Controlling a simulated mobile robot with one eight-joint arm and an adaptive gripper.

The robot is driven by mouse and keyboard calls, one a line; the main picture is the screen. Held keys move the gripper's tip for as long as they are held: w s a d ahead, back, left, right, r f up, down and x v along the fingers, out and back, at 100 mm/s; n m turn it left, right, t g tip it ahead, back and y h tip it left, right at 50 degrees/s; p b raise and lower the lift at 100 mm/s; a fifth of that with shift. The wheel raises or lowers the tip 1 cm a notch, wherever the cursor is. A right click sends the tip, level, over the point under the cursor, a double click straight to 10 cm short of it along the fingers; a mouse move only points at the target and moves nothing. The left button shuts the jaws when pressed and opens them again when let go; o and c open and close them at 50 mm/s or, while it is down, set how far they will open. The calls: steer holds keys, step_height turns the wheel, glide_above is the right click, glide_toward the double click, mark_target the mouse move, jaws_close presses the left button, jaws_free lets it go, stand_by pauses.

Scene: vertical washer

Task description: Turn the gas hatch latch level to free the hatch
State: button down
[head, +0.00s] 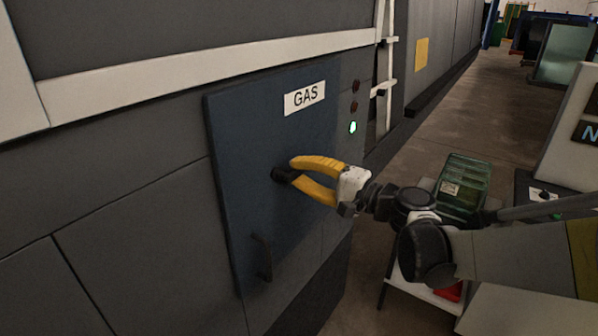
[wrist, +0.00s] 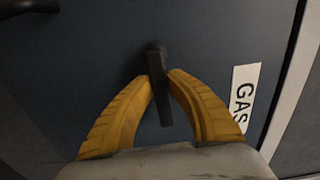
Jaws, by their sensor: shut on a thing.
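The dark blue gas hatch (head: 245,130) is shut in the grey machine wall, with a white GAS label (head: 305,97). Its black latch (head: 281,174) sits mid-hatch, mostly hidden by my fingers in the head view. In the wrist view the latch lever (wrist: 156,65) runs from its pivot down between my yellow fingers, close to the line of the label's (wrist: 242,95) text but slightly skewed. My gripper (head: 290,171) is shut on the lever, a fingertip at each side near the pivot, as the wrist view also shows (wrist: 161,76).
A dark pull handle (head: 265,258) is low on the hatch. Indicator lamps, one lit green (head: 352,127), are right of the label. A green crate (head: 463,185) stands on a small table behind my arm. The aisle floor (head: 450,110) beyond is clear.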

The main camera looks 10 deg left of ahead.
steer(key=c, duration=1.3)
jaws_free()
steer(key=v, duration=1.2)
